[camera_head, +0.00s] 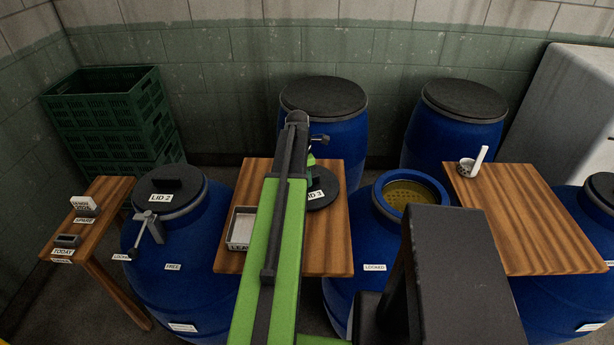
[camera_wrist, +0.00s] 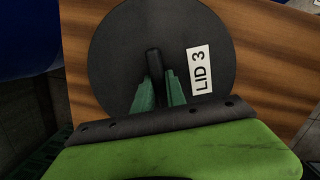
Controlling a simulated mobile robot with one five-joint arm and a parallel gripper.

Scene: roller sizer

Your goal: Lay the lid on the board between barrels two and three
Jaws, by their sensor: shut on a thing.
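The black round lid (camera_wrist: 115,45), labelled LID 3, is in my gripper (camera_wrist: 157,90). The two green fingers close on its dark upright handle (camera_wrist: 153,62). In the head view the lid (camera_head: 327,180) is over or on the wooden board (camera_head: 325,250) between two blue barrels; I cannot tell whether it touches the wood. My arm hides part of the lid and board. The left barrel (camera_head: 170,290) wears a lid labelled LID 2 (camera_head: 165,200). The right barrel (camera_head: 345,295) is open, with a yellowish perforated surface inside (camera_head: 408,190).
A tray (camera_head: 242,228) sits on the board's left side, partly behind my arm. Another board (camera_head: 530,220) at right bears a small cup (camera_head: 466,168). A side table (camera_head: 95,225) with labels stands left. Lidded barrels (camera_head: 323,97) stand behind, and green crates (camera_head: 110,120) at back left.

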